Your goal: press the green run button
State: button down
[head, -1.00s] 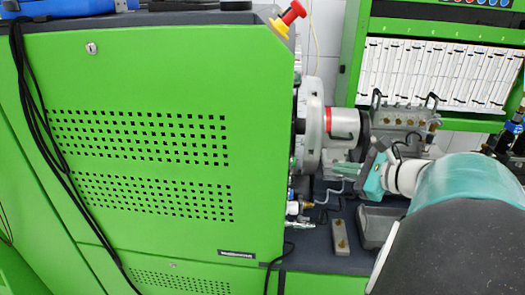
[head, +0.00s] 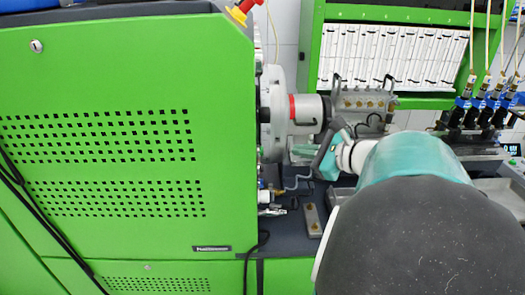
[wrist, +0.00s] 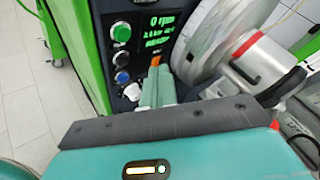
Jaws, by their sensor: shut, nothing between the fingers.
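The green button (wrist: 121,32) is on a dark control panel at the upper left of the wrist view, left of a lit display with green digits. My gripper (wrist: 156,72) is shut and empty. Its fingers point at the panel's lower part, below the display and to the right of and below the green button. No contact with the button shows. In the head view my gripper (head: 303,150) is beside the green cabinet's right edge, in front of the pump drive. The panel and button cannot be seen in the head view.
Below the green button are a dark knob (wrist: 121,57) and a blue button (wrist: 122,76). A large grey flywheel (wrist: 215,40) stands close on the right of my fingers. The green cabinet (head: 110,235) fills the left of the head view. A red emergency knob (head: 245,5) tops its corner.

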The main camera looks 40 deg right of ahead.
aim_at(261, 151)
jog(key=shift+w+a, duration=0.8)
jog(key=shift+a, duration=0.3)
jog(key=shift+w+a, duration=0.75)
jog(key=shift+a, duration=0.3)
jog(key=shift+a, duration=0.15)
jog(key=shift+w+a, duration=0.2)
jog(key=shift+w, duration=0.05)
dwell(0.4)
